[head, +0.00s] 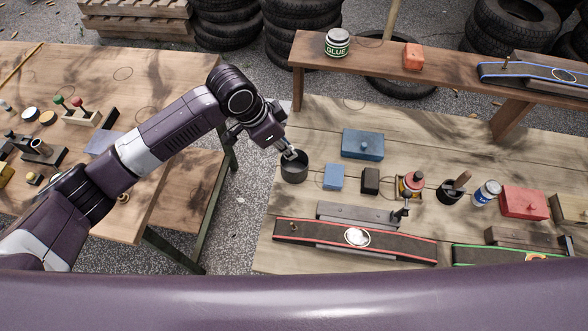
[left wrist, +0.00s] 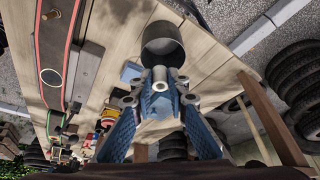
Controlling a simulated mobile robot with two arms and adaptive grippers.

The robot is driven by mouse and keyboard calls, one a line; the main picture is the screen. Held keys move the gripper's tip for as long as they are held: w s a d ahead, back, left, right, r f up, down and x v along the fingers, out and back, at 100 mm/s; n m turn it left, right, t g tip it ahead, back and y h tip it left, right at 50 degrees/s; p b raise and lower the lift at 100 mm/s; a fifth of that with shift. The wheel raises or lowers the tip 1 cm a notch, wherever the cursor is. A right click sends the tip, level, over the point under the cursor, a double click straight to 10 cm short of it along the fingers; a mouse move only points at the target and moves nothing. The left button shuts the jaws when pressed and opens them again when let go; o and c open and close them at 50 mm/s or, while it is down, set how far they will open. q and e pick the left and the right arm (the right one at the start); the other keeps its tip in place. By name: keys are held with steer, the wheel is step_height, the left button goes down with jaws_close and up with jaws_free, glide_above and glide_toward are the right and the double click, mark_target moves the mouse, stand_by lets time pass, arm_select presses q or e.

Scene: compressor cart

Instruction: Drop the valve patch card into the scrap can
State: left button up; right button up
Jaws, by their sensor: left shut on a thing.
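The scrap can (head: 294,172) is a dark, open, round can at the left end of the right-hand wooden table. It also shows in the left wrist view (left wrist: 163,57), just past my fingertips. My left gripper (head: 290,154) is over the can's mouth, pointing down. In the left wrist view its blue-padded fingers (left wrist: 160,100) are closed together on the valve patch card. A pale round-ended piece (left wrist: 160,76) shows at the fingertips; the rest of the card is hidden by the fingers. My right gripper is not in view.
A light blue block (head: 334,177), a blue box (head: 362,144) and a black block (head: 370,181) stand right of the can. A red-edged belt strip (head: 395,247) lies in front. A raised shelf (head: 375,55) with a glue jar (head: 337,42) stands behind.

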arm_select(q)
steer(key=o, duration=0.8)
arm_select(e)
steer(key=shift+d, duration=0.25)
arm_select(q)
steer(key=shift+r, duration=0.15)
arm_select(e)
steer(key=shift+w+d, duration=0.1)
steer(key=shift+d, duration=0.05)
arm_select(q)
steer(key=v, duration=1.1)
steer(key=shift+s+a+r, duration=0.1)
steer(key=shift+a+r, duration=0.15)
steer(key=shift+r, duration=0.1)
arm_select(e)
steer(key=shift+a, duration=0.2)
